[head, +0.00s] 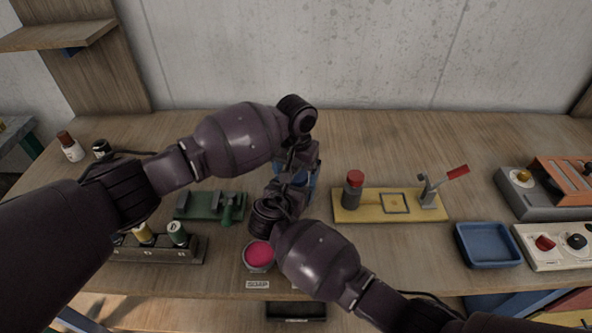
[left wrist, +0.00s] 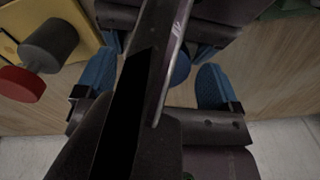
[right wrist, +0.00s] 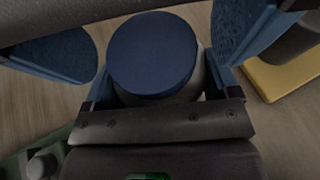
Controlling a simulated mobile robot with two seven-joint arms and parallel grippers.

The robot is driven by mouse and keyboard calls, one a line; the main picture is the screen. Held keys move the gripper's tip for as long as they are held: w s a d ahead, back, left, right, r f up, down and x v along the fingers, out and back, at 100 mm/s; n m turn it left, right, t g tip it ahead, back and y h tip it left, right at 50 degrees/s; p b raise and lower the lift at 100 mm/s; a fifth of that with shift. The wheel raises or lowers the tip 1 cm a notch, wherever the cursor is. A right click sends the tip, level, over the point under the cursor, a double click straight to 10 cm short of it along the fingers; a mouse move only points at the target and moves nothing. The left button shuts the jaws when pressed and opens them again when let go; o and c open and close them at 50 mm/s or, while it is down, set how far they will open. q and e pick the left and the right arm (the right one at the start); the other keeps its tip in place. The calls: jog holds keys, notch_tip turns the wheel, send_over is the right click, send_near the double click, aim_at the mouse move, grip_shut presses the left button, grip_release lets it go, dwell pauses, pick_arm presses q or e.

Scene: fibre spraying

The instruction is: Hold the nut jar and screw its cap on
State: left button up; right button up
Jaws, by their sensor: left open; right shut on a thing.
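The blue cap (right wrist: 153,52) sits on top of the nut jar (right wrist: 207,84), whose pale side shows only in part. It also shows between the fingers in the left wrist view (left wrist: 180,66). I cannot tell how tightly it is seated. My right gripper (right wrist: 160,82) is shut on the jar, with a finger on either side. My left gripper (left wrist: 156,68) is open, its blue fingers spread on both sides of the cap with gaps. In the head view, my arms hide most of the jar and both grippers.
A yellow board (head: 375,216) with a red-topped post and a lever stands right of the grippers. A green fixture (head: 205,206) and a spool rack (head: 155,251) are at left. A pink-filled pot (head: 259,255) is in front. A blue tray (head: 488,246) lies further right.

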pick_arm(q)
jog(key=shift+r, duration=2.25)
jog(key=shift+r, duration=0.1)
jog(key=shift+c, duration=0.5)
jog(key=shift+w+r, duration=0.1)
jog(key=shift+r, duration=1.55)
jog(key=shift+f, duration=4)
